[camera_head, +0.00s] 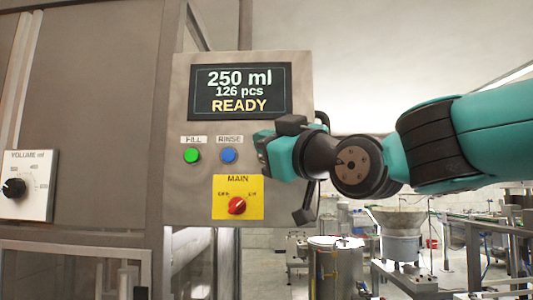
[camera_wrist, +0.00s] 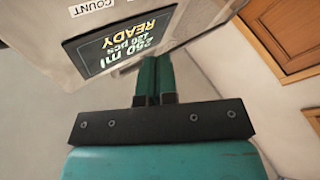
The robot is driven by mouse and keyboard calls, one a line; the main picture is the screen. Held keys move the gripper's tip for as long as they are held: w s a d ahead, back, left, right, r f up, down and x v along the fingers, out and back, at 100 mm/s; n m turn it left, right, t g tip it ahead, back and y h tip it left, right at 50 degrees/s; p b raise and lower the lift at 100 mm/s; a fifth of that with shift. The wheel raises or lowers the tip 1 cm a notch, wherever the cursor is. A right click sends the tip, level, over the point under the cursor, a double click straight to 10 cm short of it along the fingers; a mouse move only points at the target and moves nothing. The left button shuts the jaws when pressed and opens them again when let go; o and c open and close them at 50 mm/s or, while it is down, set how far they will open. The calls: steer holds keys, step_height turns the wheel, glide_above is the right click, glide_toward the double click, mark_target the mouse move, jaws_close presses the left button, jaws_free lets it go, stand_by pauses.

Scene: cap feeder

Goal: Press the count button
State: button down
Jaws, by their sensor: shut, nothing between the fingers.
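A white COUNT label (camera_wrist: 88,7) shows at the top left of the wrist view, on the grey control panel (camera_head: 185,100). The count button itself is not visible in either view; in the head view my gripper and wrist cover the panel's right part below the screen. My gripper (camera_wrist: 155,62) is shut and empty in the wrist view, with its two fingers side by side near the screen's edge. In the head view my gripper (camera_head: 265,143) is beside the panel's right edge, right of the blue button; its fingertips are hard to make out there.
The screen (camera_head: 240,91) reads 250 ml, 126 pcs, READY. Below it are a green FILL button (camera_head: 192,156), a blue RINSE button (camera_head: 228,155) and a red MAIN knob (camera_head: 237,205) on a yellow plate. A volume dial (camera_head: 14,188) is at left.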

steer(key=w+p, duration=0.3)
steer(key=w, duration=0.5)
steer(key=shift+d, duration=0.2)
steer(key=shift+w, duration=0.15)
stand_by(1.7)
steer(key=shift+w, duration=0.25)
steer(key=shift+w+b, duration=0.3)
steer(key=shift+w, duration=0.2)
stand_by(0.7)
steer(key=shift+s, duration=0.15)
steer(key=shift+s+b, duration=0.75)
